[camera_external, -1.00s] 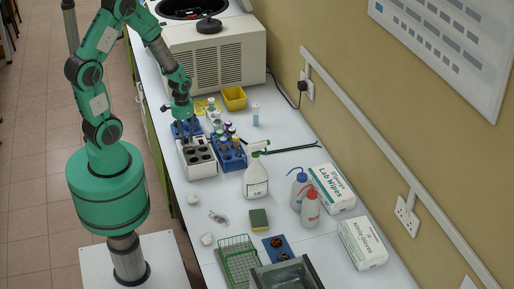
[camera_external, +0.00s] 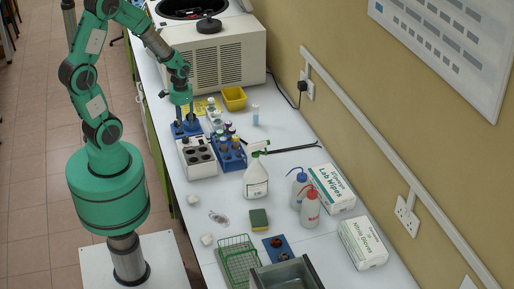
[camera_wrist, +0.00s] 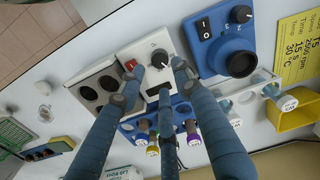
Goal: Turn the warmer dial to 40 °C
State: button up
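The warmer is a white block with dark round wells (camera_external: 197,172), standing upright on the bench in the external view. In the wrist view the warmer (camera_wrist: 152,32) shows a dark dial (camera_wrist: 160,58) on a light panel, a red switch (camera_wrist: 130,65) and a dark display strip. The dial's scale and setting are too small to read. My gripper (camera_wrist: 157,82) has its three fingers spread, with nothing between them. The fingertips appear over the panel around the dial; I cannot tell any contact. In the external view my gripper (camera_external: 187,122) is near the warmer's far end.
A blue device with a black knob (camera_wrist: 241,14) stands close beside the warmer. A blue rack of capped tubes (camera_external: 232,158) is on the other side. A spray bottle (camera_external: 256,180) stands nearby.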

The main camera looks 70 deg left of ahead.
notch_tip(320, 180, up, 5)
jog(key=shift+f, duration=0.15)
dwell(0.7)
jog(key=s+d+r+m+t+b, duration=0.1)
jog(key=s+d+r+t+b, duration=0.1)
jog(key=d+r, duration=0.6)
jog(key=s+d+r+m+t+b, duration=0.2)
jog(key=d+r, duration=0.7)
jog(key=r, duration=0.5)
jog(key=shift+s+r+t+b, duration=0.3)
jog(key=shift+s+t, duration=0.5)
jog(key=shift+s, duration=0.2)
jog(key=shift+o, duration=0.5)
jog(key=shift+d, duration=0.1)
